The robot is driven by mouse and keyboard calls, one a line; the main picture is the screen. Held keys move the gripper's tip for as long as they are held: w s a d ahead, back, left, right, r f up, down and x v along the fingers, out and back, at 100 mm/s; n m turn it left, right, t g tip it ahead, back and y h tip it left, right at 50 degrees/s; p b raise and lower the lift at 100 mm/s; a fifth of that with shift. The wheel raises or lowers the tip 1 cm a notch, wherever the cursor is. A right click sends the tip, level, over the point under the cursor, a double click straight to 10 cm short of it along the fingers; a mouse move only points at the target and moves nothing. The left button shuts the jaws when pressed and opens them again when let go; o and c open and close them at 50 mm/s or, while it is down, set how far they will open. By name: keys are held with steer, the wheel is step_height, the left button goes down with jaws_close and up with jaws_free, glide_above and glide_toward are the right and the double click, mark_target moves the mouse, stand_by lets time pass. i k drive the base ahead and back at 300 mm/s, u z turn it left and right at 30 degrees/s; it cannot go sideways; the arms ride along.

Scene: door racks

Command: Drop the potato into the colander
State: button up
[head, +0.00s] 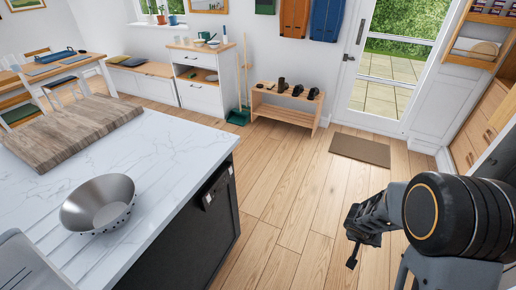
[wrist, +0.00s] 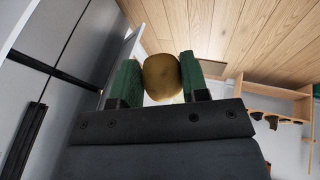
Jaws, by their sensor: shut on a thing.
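The colander (head: 98,204) is a grey metal bowl with small holes. It stands upright on the white marble counter at the lower left of the head view and looks empty from here. The potato (wrist: 161,76) is brown and round and sits between the two green fingers of my gripper (wrist: 161,78) in the wrist view. The fingers are shut on it from both sides. In the head view my gripper (head: 360,238) is at the right, out over the wooden floor, well away from the colander. The potato cannot be made out there.
A wooden board (head: 72,130) lies on the counter (head: 165,160) behind the colander. A grey sink edge (head: 28,268) is at the lower left. Open floor (head: 285,205) lies between the counter and my arm. A shoe rack (head: 287,108) stands by the door.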

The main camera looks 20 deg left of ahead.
mark_target(109, 211)
steer(key=i, duration=1.45)
steer(key=u, duration=3.4)
